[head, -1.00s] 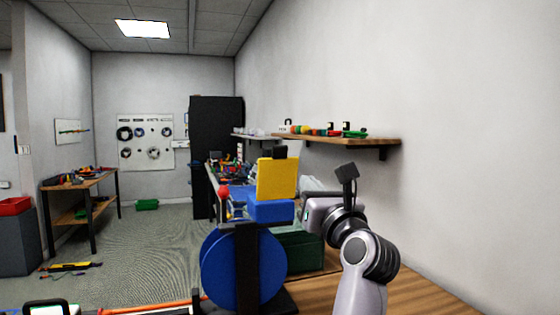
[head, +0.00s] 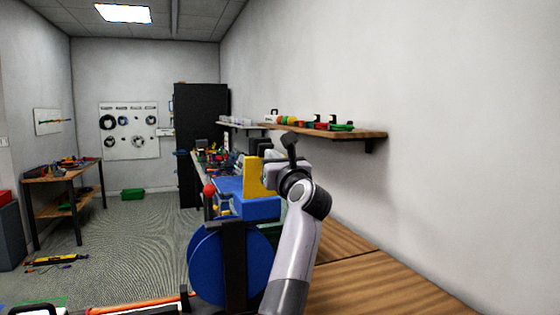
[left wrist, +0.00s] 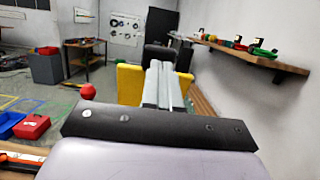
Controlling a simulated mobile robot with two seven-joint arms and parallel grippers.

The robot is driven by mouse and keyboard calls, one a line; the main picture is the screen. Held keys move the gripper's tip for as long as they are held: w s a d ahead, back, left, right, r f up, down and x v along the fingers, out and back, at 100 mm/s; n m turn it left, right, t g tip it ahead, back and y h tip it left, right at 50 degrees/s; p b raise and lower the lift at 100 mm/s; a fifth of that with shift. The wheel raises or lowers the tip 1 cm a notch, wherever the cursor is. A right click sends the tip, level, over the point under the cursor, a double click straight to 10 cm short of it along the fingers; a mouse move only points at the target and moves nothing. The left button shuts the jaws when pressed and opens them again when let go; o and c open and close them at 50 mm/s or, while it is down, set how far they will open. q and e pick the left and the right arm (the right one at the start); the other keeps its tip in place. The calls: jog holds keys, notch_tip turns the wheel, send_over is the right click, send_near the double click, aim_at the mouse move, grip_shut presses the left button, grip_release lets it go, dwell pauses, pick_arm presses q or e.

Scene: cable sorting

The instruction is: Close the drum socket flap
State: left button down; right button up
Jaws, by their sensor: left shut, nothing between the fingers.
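The blue cable drum (head: 210,268) stands in a black stand, with a blue socket housing (head: 255,208) on top. The yellow flap (head: 252,178) stands raised on the housing; my arm hides its right part. My left gripper (left wrist: 160,68) is shut and empty. In the head view its body is at the flap's right side, and its fingertips are hard to make out. In the left wrist view the yellow flap (left wrist: 130,84) shows on both sides of the fingers; contact cannot be told. My right gripper is not in view.
A red ball-topped post (head: 209,189) stands left of the housing. A wooden shelf (head: 340,134) with small items hangs on the right wall. The wooden bench top (head: 385,285) is clear at the lower right. A cluttered workbench lies behind the drum.

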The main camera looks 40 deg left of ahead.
pick_arm(q)
jog(key=shift+w+a+r, duration=0.15)
jog(key=shift+w+a, duration=0.05)
jog(key=shift+a, duration=0.2)
jog(key=shift+a+r, duration=0.1)
